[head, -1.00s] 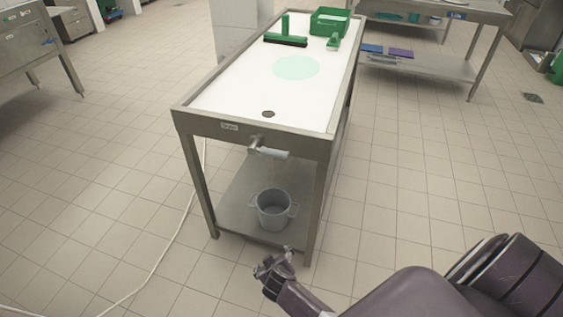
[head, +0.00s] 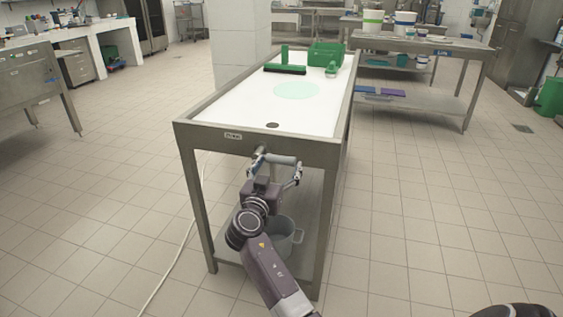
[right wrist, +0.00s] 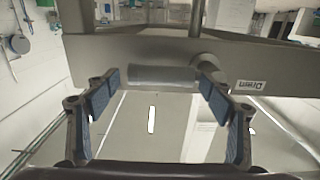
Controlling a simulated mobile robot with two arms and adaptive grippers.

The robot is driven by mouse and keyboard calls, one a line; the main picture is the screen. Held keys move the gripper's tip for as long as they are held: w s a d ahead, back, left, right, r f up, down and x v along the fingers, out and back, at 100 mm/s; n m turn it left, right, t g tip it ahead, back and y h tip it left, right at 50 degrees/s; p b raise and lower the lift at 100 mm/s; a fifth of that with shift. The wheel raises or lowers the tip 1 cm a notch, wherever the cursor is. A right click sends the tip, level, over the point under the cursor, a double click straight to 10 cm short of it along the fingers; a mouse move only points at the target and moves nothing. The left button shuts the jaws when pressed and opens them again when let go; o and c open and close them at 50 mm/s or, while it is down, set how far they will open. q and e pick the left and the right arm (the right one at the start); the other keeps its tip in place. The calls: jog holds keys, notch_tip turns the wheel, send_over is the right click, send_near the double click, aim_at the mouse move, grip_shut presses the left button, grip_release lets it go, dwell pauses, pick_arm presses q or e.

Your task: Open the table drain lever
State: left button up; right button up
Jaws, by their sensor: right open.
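The drain lever (head: 282,160) is a grey horizontal handle under the front edge of the steel table (head: 262,146), below a small label. In the right wrist view the lever (right wrist: 162,76) lies crosswise between the two fingers, with the inverted "Drain" label beside it. My right gripper (head: 278,170) is open at the lever, one finger near each end. I cannot tell whether the fingers touch it. The drain hole (head: 272,125) is a dark disc in the white table top. My left gripper is not in view.
A grey bucket (head: 287,240) stands on the lower shelf under the lever, partly hidden by my right arm. A green squeegee (head: 285,68) and green crate (head: 326,53) are on the table's far end. The floor around the table is open.

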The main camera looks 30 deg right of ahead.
aim_at(280, 163)
jog(key=shift+x, duration=1.55)
jog(key=shift+c, duration=0.5)
jog(key=shift+f, duration=0.1)
jog(key=c, duration=1.6)
